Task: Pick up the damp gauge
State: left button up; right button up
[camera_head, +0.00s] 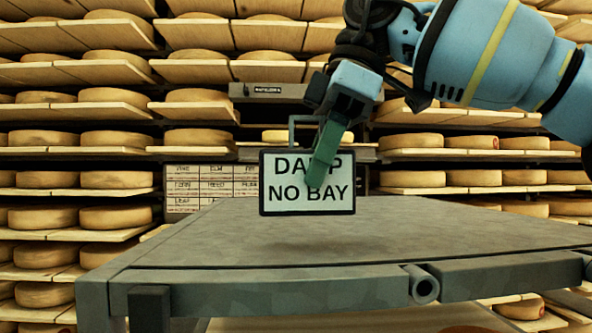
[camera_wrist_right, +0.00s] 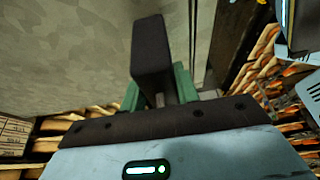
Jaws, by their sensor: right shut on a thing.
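The damp gauge (camera_head: 307,206) is a dark-framed box with a pale display reading "DAMP NO BAY" and a handle on top. It stands upright at the middle of the head view, over the far part of the grey table. My right gripper (camera_head: 321,170) comes down from above, its green finger covering part of the display. It is shut on the gauge. In the right wrist view the gauge shows as a dark block (camera_wrist_right: 153,60) between the green fingers. I cannot tell whether its bottom touches the table. My left gripper is out of view.
The grey table (camera_head: 230,240) has a bare top with a raised front rail and a round tube end. Shelves of cheese wheels (camera_head: 115,217) fill the background. A chart board (camera_head: 205,190) with rows of labels stands behind the table.

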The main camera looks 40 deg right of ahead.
jog(key=s+d+r, duration=0.1)
jog(key=s, duration=1)
jog(key=shift+s+d, duration=0.15)
